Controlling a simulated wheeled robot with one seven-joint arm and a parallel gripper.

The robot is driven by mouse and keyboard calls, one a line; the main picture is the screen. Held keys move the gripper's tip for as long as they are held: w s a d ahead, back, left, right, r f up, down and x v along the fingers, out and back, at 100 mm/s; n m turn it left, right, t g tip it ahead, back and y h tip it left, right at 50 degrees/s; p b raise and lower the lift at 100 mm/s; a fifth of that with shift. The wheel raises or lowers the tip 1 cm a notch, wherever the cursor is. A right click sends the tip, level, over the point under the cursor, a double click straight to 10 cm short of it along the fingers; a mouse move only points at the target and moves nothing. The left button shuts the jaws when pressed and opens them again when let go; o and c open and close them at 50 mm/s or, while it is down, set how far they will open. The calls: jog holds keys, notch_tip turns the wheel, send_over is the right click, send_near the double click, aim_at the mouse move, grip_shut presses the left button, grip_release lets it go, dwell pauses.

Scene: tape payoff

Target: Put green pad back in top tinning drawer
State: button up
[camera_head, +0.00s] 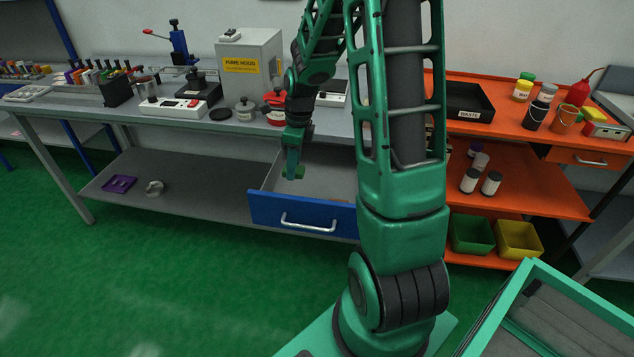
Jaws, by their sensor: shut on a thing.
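A blue-fronted drawer (268,209) with a silver handle is pulled out below the grey bench. Its grey inside shows, and my arm hides its right part. My gripper (291,170) points down over the open drawer, towards its left side. It is shut on a small green pad (299,172), which shows at the fingertips. The pad's full outline is hard to see because the gripper is green too. I cannot tell whether the pad touches the drawer floor or hangs just above it.
The bench (80,108) carries a yellow-labelled fume hood box (250,62), a white device (173,107) and a red pot (275,108). A purple tray (119,184) lies on the lower shelf. An orange shelf unit (530,150) with a black waste tray (466,102) stands at right.

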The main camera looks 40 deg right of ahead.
notch_tip(320, 180, down, 10)
jog(key=shift+f, duration=0.2)
dwell(0.3)
jog(key=shift+f, duration=0.1)
jog(key=o, duration=1.1)
